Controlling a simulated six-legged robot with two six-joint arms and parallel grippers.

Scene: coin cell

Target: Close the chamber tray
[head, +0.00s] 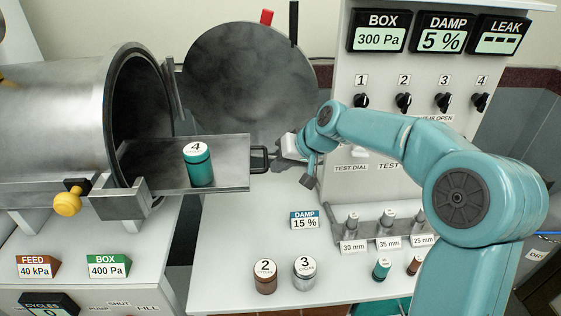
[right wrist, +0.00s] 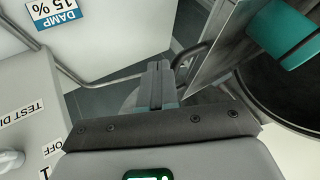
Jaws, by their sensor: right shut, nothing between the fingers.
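The chamber tray (head: 230,167) sticks out of the round mouth of the steel chamber (head: 70,110). A teal jar (head: 199,170) labelled 4 stands on it. The tray's black handle (head: 259,159) is at its right end. My right gripper (head: 275,162) is just right of the handle, with its fingers shut and empty. In the right wrist view the shut fingers (right wrist: 157,82) are beside the handle (right wrist: 188,58); I cannot tell whether they touch it. The tray edge (right wrist: 208,58) and part of the teal jar (right wrist: 285,35) show there too. My left gripper is out of view.
The round chamber door (head: 245,85) stands open behind the tray. A panel with dials (head: 402,102) stands right. Jars 2 (head: 265,279) and 3 (head: 304,276) and a rack of weights (head: 385,228) are on the right bench. A gap separates the two benches below the tray.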

